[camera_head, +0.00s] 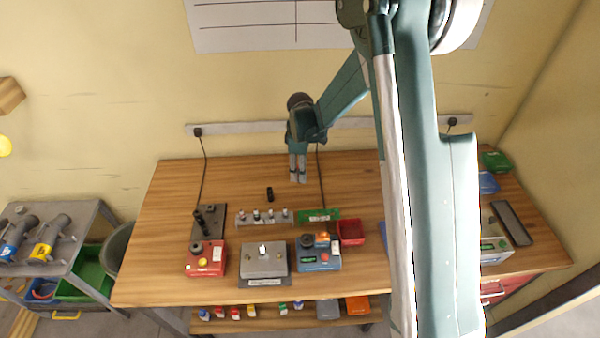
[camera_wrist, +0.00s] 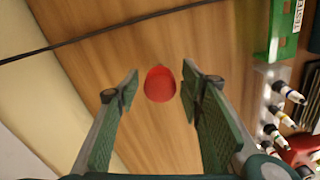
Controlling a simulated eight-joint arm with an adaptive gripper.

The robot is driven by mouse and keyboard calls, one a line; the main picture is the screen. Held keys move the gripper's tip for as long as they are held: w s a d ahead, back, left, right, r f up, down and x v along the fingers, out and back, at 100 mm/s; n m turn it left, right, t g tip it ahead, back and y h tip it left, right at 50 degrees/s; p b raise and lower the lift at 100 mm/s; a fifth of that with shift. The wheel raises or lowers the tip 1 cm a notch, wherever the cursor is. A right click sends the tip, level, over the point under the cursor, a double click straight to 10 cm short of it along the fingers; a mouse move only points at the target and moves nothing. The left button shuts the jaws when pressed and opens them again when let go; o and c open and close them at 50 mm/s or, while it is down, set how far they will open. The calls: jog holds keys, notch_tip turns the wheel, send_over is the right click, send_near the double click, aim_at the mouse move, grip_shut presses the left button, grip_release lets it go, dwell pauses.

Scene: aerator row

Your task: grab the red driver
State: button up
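A red, rounded object (camera_wrist: 160,84), which looks like the red driver seen end-on, is on the wooden table in the wrist view. It appears in the gap between my fingertips, clear of both. My gripper (camera_wrist: 160,82) is open and empty, pointing down at it; the height left between them is hard to tell. In the head view my gripper (camera_head: 298,181) is over the back middle of the table. I cannot make out the red driver there; it may be hidden behind the gripper.
A black upright piece (camera_head: 269,194) stands left of my gripper. The aerator row (camera_head: 263,217) and green board (camera_head: 319,215) lie nearer the front. Red (camera_head: 206,259), grey (camera_head: 264,262) and blue (camera_head: 320,254) boxes stand in front. A cable (camera_wrist: 120,32) crosses the wrist view.

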jog(key=c, duration=0.8)
jog(key=shift+r, duration=0.1)
jog(key=shift+r, duration=4.9)
